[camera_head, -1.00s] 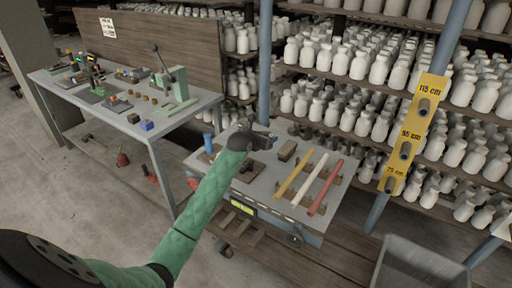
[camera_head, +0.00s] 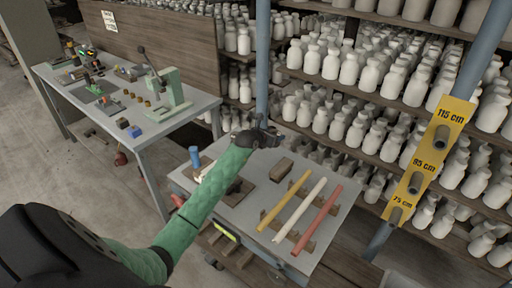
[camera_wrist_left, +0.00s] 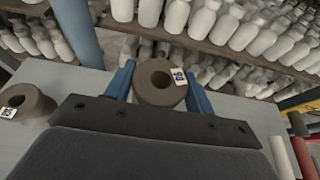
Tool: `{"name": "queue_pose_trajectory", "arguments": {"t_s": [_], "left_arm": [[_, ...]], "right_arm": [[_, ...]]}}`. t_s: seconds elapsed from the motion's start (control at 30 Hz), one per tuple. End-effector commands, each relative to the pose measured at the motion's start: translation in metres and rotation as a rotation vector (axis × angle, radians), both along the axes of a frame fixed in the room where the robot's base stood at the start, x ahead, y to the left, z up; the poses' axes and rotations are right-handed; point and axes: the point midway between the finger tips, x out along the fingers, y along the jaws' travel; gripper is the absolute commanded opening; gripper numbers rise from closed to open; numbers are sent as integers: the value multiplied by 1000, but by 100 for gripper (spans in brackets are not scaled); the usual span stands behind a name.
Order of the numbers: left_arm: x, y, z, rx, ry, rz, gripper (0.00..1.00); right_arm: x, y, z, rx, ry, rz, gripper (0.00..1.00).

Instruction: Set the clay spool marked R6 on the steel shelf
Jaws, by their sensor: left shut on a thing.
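My left gripper (camera_head: 268,134) reaches over the far edge of the grey cart in the head view. In the left wrist view its blue fingers (camera_wrist_left: 160,88) are shut on a brown clay spool (camera_wrist_left: 155,92), round with a dark hole and a small white tag. The tag's print is too small to read surely. A second brown spool (camera_wrist_left: 30,100) with a white tag stands on the grey cart top at the left of the wrist view, apart from the gripper. The held spool is hard to make out in the head view. My right gripper is not in view.
Racks of white bottles (camera_head: 345,62) and blue posts stand behind. A yellow height sign (camera_head: 428,160) is at right, a workbench (camera_head: 160,125) at left.

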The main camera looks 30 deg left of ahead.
Motion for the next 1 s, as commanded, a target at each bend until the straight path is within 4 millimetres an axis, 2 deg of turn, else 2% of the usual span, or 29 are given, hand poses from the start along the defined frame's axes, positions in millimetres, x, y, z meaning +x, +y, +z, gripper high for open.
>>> {"name": "queue_pose_trajectory", "arguments": {"t_s": [0.2,0.4,0.63,0.9,1.0], "left_arm": [[-8,40,-20,1,3,2,24],[-14,68,-39,0,1,1,24],[-14,71,-50,-2,0,1,24],[-14,71,-78,-1,0,0,24],[-14,71,-82,-1,-1,0,24]], "right_arm": [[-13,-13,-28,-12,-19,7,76],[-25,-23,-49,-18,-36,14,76],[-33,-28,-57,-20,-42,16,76],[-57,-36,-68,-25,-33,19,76],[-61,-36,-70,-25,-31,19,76]]}}
